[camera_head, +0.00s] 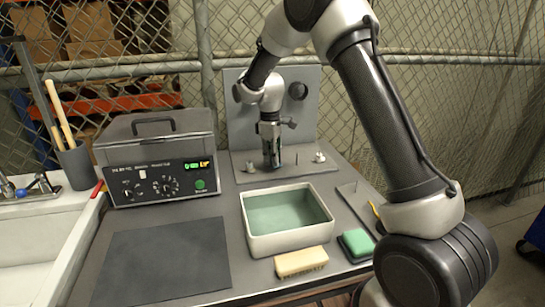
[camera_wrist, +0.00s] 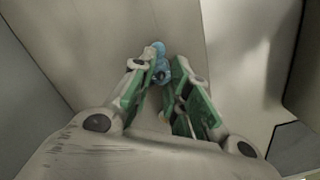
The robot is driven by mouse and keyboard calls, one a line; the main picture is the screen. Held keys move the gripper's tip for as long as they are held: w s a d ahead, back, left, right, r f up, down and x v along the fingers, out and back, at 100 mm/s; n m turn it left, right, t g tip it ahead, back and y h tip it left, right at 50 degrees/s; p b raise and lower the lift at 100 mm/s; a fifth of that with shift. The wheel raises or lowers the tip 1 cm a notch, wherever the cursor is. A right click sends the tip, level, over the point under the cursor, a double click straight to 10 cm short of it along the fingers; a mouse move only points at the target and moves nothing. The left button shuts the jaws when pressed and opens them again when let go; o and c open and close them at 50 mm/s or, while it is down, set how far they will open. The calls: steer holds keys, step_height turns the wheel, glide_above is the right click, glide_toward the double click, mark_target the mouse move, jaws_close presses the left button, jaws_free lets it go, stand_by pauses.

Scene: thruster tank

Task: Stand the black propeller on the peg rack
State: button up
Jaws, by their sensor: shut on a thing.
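My gripper (camera_head: 271,162) points down low over the grey peg rack (camera_head: 303,177) at the back of the bench. In the wrist view its green-padded fingers (camera_wrist: 163,82) are closed on a small, lobed blue thing (camera_wrist: 159,63) at their tips. I cannot tell whether this thing is part of the propeller. In the head view the fingers look dark and hide what they hold. No black propeller stands out clearly in either view. Whether the held thing touches the rack is unclear.
A grey panel (camera_head: 240,115) stands behind the rack. A control box (camera_head: 160,160) is left of it. In front are a water-filled white tub (camera_head: 246,222), a brush (camera_head: 300,262) and a green sponge (camera_head: 356,242). A dark mat (camera_head: 163,262) lies clear at front left.

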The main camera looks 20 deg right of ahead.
steer(key=o, duration=0.9)
steer(key=shift+r, duration=0.15)
steer(key=shift+r, duration=3.9)
